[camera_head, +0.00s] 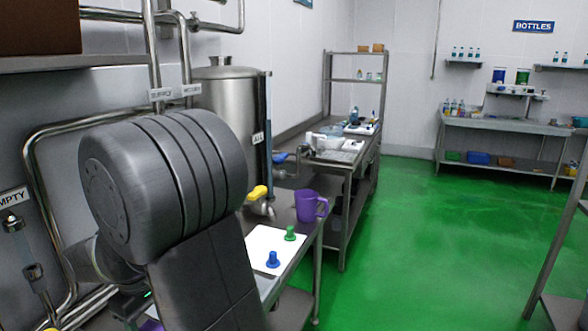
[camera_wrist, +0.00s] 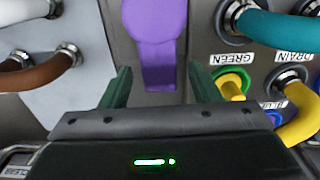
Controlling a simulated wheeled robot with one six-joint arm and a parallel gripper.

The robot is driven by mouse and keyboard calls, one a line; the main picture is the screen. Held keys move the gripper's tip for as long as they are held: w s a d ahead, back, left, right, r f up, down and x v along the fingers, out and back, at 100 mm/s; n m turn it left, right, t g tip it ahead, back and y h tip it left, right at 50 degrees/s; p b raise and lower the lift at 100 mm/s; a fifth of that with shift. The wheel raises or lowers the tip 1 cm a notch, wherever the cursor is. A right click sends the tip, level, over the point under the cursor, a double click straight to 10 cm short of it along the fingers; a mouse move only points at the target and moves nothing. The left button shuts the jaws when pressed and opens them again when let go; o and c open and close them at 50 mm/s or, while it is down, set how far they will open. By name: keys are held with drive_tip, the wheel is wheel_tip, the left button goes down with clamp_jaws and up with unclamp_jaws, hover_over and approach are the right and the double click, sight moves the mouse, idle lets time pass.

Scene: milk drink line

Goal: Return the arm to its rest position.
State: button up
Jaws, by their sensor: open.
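My gripper (camera_wrist: 160,69) shows in the wrist view with its two dark green fingers spread apart and nothing held. A purple lever-like part (camera_wrist: 155,45) on a grey panel lies beyond the fingers, in line with the space between them. I cannot tell how far it is from the fingertips. In the head view my own large grey arm joint fills the left middle. The gripper's fingers are hidden there.
The wrist view shows a teal hose (camera_wrist: 285,30), a yellow hose (camera_wrist: 302,112) and brown hose ends (camera_wrist: 35,75) around the gripper. In the head view a purple jug (camera_head: 308,206) stands on the bench beside a white board (camera_head: 262,244). Green floor (camera_head: 420,240) is clear to the right.

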wheel_tip(320, 180, up, 13)
wheel_tip(320, 180, down, 14)
drive_tip(key=shift+r, duration=0.25)
drive_tip(key=shift+w+m, duration=0.2)
drive_tip(key=shift+m, duration=0.1)
drive_tip(key=shift+w+d+m, duration=0.25)
drive_tip(key=shift+w+m, duration=0.05)
drive_tip(key=shift+m, duration=0.5)
drive_tip(key=shift+r, duration=0.15)
